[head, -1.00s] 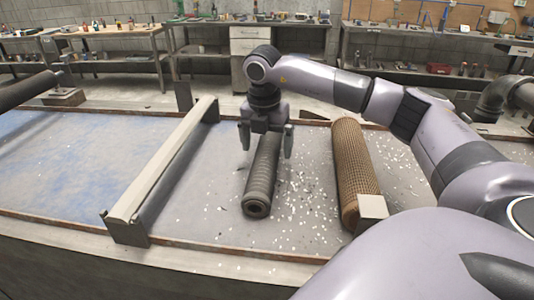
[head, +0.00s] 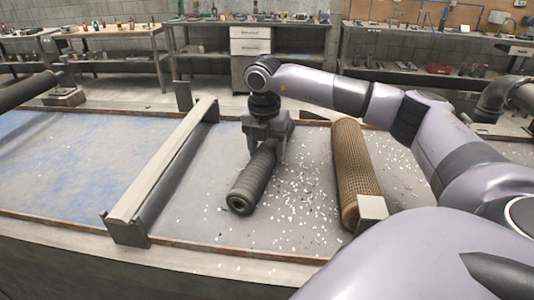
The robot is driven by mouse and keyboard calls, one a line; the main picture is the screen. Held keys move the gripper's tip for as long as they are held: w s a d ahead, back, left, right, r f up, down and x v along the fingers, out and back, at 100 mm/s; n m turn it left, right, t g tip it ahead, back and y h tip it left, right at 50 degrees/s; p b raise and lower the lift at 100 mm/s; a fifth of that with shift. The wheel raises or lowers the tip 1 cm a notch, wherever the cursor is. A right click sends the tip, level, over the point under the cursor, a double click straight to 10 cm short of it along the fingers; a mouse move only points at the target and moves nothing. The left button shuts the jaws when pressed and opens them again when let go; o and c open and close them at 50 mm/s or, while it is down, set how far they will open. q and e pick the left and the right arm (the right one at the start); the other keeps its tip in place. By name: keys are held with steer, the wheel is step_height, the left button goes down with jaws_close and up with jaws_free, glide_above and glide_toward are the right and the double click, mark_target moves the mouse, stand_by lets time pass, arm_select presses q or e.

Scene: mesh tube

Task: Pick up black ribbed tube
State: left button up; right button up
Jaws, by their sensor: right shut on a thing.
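The black ribbed tube (head: 253,182) lies on the grey table surface, its round open end facing the front. My right gripper (head: 265,153) is over the tube's far end, with its fingers on either side and shut on it. The gripper hides the tube's far end. I cannot tell whether the tube is lifted clear of the table. My left gripper is not in view.
A brown mesh tube (head: 352,170) lies to the right, with a small pale block (head: 372,208) at its near end. A raised metal bar (head: 160,165) crosses the table on the left. A low rim (head: 200,247) edges the table's front. Workbenches (head: 250,50) stand behind.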

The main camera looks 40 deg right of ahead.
steer(key=shift+r, duration=0.15)
step_height(320, 180, up, 12)
step_height(320, 180, up, 8)
steer(key=p, duration=0.3)
glide_above(266, 147)
steer(key=shift+d, duration=0.1)
